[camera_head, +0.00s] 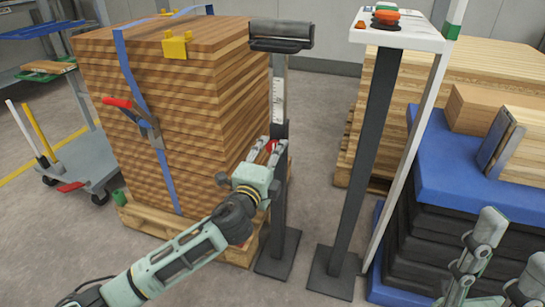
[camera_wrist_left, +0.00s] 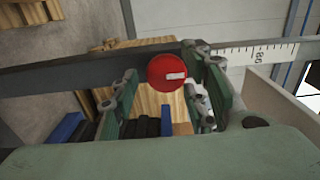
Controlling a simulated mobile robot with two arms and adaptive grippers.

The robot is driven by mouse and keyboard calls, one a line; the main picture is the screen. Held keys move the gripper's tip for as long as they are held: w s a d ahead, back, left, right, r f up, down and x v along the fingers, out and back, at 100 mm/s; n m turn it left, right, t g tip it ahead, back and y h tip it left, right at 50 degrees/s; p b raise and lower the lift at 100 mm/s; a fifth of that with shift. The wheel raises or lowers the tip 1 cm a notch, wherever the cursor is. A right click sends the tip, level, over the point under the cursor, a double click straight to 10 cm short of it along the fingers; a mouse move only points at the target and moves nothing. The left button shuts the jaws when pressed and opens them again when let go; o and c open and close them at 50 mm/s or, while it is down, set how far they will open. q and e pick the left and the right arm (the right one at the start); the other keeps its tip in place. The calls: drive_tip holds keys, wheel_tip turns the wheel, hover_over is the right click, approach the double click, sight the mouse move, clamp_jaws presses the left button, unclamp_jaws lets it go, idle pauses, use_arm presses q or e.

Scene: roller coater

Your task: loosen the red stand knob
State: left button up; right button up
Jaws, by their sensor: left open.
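The red stand knob (camera_head: 271,146) sits on the dark upright post of the roller stand (camera_head: 279,197), partly hidden by my left gripper in the head view. In the left wrist view the round red knob (camera_wrist_left: 167,73) shows in full, with a small pale label on its face. My left gripper (camera_head: 267,148) is open at the knob. In its wrist view the knob lies between the spread fingers (camera_wrist_left: 160,68), close to the right finger and farther from the left one. Contact cannot be told. Parts of my right gripper (camera_head: 487,245) show at the lower right; its opening is unclear.
A strapped stack of wooden boards (camera_head: 180,110) on a pallet stands just left of the stand. A sloped post with a red-button panel (camera_head: 400,30) stands to the right. A blue-topped stack (camera_head: 440,165) is farther right.

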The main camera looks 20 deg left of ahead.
use_arm(q)
drive_tip(key=shift+w, duration=0.5)
drive_tip(key=shift+c, duration=0.3)
drive_tip(key=shift+f, duration=0.1)
drive_tip(key=c, duration=0.9)
